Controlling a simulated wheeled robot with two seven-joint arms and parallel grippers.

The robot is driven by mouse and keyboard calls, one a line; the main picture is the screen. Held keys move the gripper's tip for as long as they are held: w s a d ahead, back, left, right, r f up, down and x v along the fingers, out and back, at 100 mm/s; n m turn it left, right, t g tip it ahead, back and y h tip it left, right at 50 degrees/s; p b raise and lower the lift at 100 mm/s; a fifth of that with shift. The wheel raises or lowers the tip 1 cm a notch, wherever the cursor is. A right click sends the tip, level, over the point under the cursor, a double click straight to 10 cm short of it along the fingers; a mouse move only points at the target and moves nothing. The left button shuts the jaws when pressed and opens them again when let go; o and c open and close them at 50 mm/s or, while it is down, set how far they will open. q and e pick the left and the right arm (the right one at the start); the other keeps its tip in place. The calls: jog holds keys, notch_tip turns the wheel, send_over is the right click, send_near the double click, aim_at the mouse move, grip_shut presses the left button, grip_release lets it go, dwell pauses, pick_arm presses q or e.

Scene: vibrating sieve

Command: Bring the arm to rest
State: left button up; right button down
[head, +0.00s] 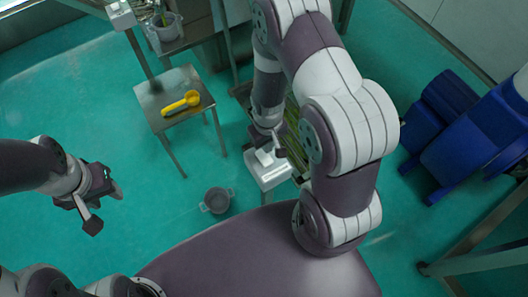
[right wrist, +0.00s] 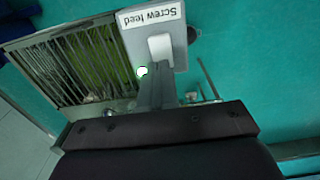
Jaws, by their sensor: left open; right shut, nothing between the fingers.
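My left gripper (head: 105,208) hangs open and empty over the green floor at the left of the head view. My right gripper (head: 274,151) is shut and empty, just by a pale switch box (head: 268,172) near the middle. In the right wrist view the shut fingers (right wrist: 156,88) point at the box (right wrist: 156,41), labelled "Screw feed", and its white switch (right wrist: 160,47). The fingertips overlap the box's lower edge there; I cannot tell if they touch it. My right arm hides part of what lies behind it.
A metal stool (head: 177,112) bears a yellow scoop (head: 182,102). A grey pot (head: 217,200) stands on the floor. A slatted metal grate (right wrist: 70,68) lies beside the switch box. A blue machine (head: 465,130) is at the right. The floor at the left is clear.

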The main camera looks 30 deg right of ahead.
jog(key=s+a+r+t+b, duration=0.1)
jog(key=s+r+b, duration=0.3)
jog(key=b, duration=0.9)
jog(key=shift+a+r+m, duration=0.4)
jog(key=shift+a, duration=0.35)
jog(key=shift+s, duration=0.15)
